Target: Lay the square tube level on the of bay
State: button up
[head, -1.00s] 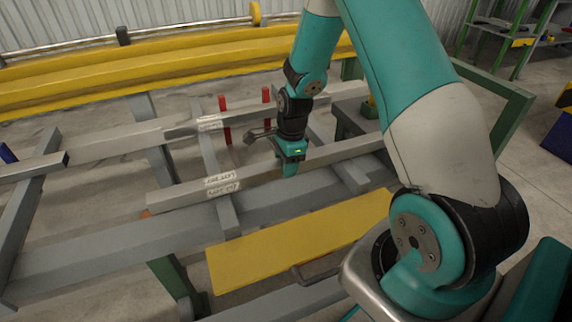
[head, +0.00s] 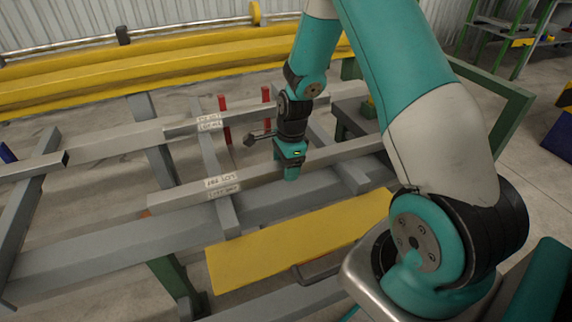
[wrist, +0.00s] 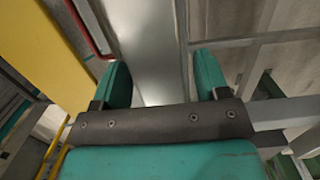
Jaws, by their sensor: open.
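A long grey square tube (head: 255,179) with a white label near its left end lies across the grey rails of the table. My gripper (head: 291,172) is over this tube, right of its middle, pointing down. In the wrist view my gripper (wrist: 161,70) is open, with its two teal fingers apart and a grey tube (wrist: 147,35) running between them. I cannot tell whether the fingers touch the tube. A second labelled grey tube (head: 178,131) lies farther back, beside two red posts (head: 225,120).
A yellow plate (head: 290,245) lies at the near side, with a dark handle below it. Long yellow beams (head: 150,80) run along the back. A green frame (head: 495,95) stands at the right. Grey cross rails (head: 160,160) fill the left.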

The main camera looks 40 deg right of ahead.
notch_tip(320, 180, up, 13)
jog(key=d+p, duration=0.1)
jog(key=p, duration=0.2)
jog(key=s+a+r+n+y, duration=0.1)
jog(key=s+a+r+n, duration=0.2)
jog(key=a+r+n, duration=0.3)
jog(key=s+a+r+n, duration=0.35)
jog(key=a+n, duration=0.25)
jog(key=a, duration=0.2)
jog(key=s+a+r+n+y, duration=0.1)
jog(key=s+a+n, duration=0.3)
jog(key=s+n, duration=0.4)
jog(key=s+a+r+n, duration=0.4)
jog(key=s+a+n, duration=0.1)
jog(key=s+n, duration=0.2)
jog(key=shift+s+a+r+n+y, duration=0.3)
jog(key=shift+s+n+y, duration=0.1)
jog(key=shift+n, duration=0.3)
jog(key=shift+d, duration=0.1)
